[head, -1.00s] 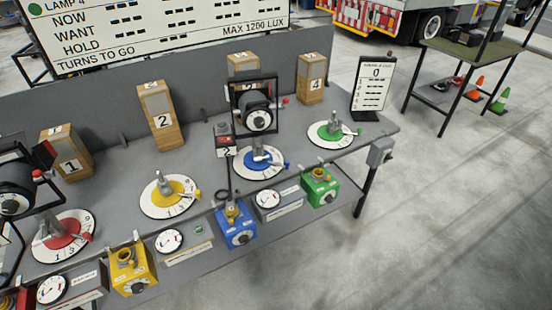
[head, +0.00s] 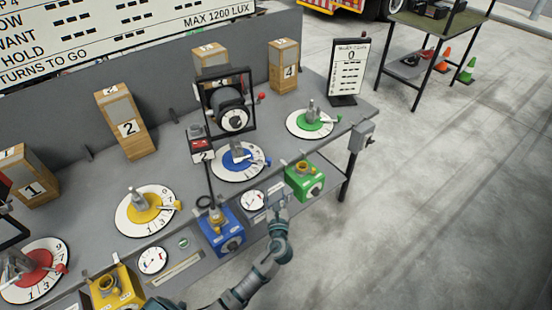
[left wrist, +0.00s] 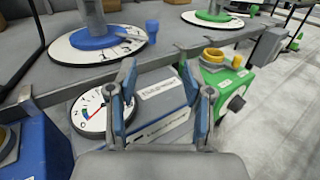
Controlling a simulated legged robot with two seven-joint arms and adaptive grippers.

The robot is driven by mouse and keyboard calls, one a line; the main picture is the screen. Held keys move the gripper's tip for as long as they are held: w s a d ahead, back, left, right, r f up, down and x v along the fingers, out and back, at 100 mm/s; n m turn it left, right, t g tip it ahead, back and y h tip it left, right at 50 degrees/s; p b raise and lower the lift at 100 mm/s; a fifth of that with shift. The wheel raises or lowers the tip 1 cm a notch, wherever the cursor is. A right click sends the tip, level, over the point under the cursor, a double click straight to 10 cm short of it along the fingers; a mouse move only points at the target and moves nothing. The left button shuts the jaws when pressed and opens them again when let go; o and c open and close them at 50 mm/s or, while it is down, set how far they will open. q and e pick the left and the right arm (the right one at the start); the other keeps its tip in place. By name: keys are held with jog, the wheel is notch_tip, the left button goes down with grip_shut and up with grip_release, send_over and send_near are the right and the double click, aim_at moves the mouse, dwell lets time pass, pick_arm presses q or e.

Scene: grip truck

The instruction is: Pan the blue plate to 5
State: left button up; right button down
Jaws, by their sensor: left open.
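The blue plate (head: 226,164) is a blue disc on a white numbered dial, with a grey post at its middle and a blue knob at its right edge. It lies flat on the bench top. In the left wrist view the blue plate (left wrist: 92,42) is at upper left, with its blue knob (left wrist: 152,27) on the right. My left gripper (head: 276,197) is open and empty, near the bench's front edge, below and right of the plate and apart from it. In the left wrist view its two fingers (left wrist: 160,80) are spread before a grey gauge box. My right gripper is out of view.
A lamp in a black frame (head: 233,119) stands behind the blue plate. The green plate (head: 305,121) is to its right, the yellow plate (head: 130,222) to its left. A blue box (head: 222,235) and a green box (head: 303,184) flank the gripper along the front edge.

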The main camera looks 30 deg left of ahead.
pick_arm(q)
send_near(271, 162)
jog(key=a, duration=0.1)
jog(key=w+a, duration=0.1)
jog(key=shift+a+b, duration=0.35)
jog(key=x, duration=0.2)
jog(key=b+x, duration=0.1)
jog(key=x, duration=0.1)
jog(key=d+x, duration=0.1)
jog(key=x, duration=0.2)
jog(key=shift+w+r, duration=0.1)
jog(key=shift+w, duration=0.35)
jog(key=shift+w+a, duration=0.1)
jog(key=shift+w, duration=0.2)
jog(key=shift+w+a, duration=0.2)
jog(key=shift+a, duration=0.6)
jog(key=shift+d, duration=0.2)
jog(key=c, duration=0.7)
jog(key=shift+d, duration=0.15)
grip_shut()
jog(key=shift+d, duration=0.1)
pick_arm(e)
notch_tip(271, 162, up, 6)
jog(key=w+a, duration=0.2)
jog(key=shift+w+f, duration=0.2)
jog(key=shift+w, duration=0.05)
